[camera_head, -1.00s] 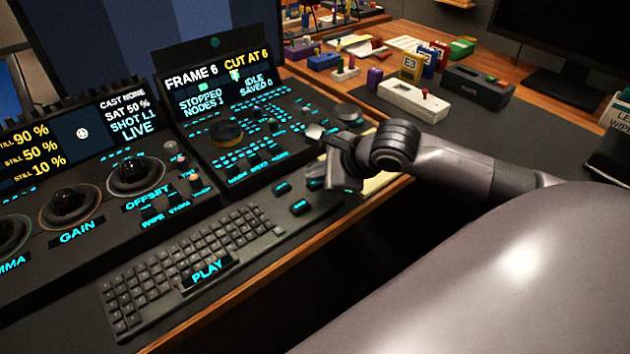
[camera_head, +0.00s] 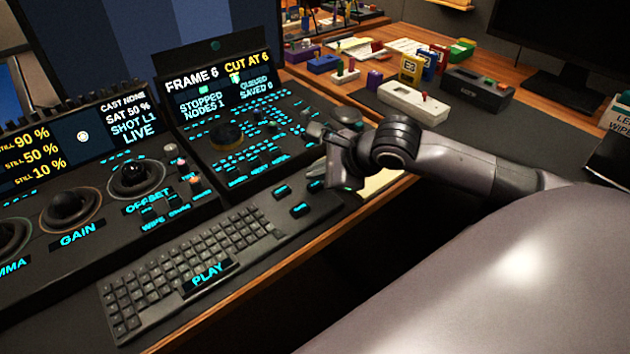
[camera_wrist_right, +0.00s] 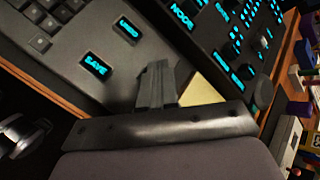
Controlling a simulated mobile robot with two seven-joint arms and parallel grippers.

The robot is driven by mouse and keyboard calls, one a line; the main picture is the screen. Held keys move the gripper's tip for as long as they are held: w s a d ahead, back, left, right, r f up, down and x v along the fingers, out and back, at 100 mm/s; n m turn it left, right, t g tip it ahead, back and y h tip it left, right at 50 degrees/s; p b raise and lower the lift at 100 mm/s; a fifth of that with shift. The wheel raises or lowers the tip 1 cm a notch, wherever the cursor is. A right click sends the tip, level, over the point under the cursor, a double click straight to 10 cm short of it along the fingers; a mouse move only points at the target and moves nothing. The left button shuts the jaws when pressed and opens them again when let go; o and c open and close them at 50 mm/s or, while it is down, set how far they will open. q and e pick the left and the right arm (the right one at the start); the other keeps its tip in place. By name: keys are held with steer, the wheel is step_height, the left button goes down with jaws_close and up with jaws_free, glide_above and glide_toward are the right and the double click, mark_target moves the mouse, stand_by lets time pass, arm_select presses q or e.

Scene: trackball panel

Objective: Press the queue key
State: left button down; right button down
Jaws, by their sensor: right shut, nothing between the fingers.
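My right gripper (camera_head: 316,172) is shut and empty, low over the right end of the keyboard panel (camera_head: 325,204). In the right wrist view its fingers (camera_wrist_right: 155,84) point at the panel beside the SAVE key (camera_wrist_right: 95,64) and the UNDO key (camera_wrist_right: 128,28). I cannot read a queue label on any key; the spot under the fingertips is hidden, and I cannot tell whether they touch. The upper screen (camera_head: 222,84) reads FRAME 6, CUT AT 6, STOPPED, NODES 1, QUEUED and SAVED 0.
The keyboard (camera_head: 190,270) with a PLAY key (camera_head: 207,274) lies left of the gripper. Trackballs (camera_head: 136,178) and a round dial (camera_head: 227,136) stand behind it. A yellow pad (camera_head: 381,184) lies beside the panel; a white box (camera_head: 413,103) stands farther right.

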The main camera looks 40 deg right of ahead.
steer(key=shift+r, duration=0.3)
step_height(320, 180, up, 5)
steer(key=p, duration=0.2)
steer(key=shift+f+p, duration=0.1)
steer(key=shift+p, duration=0.2)
stand_by(0.8)
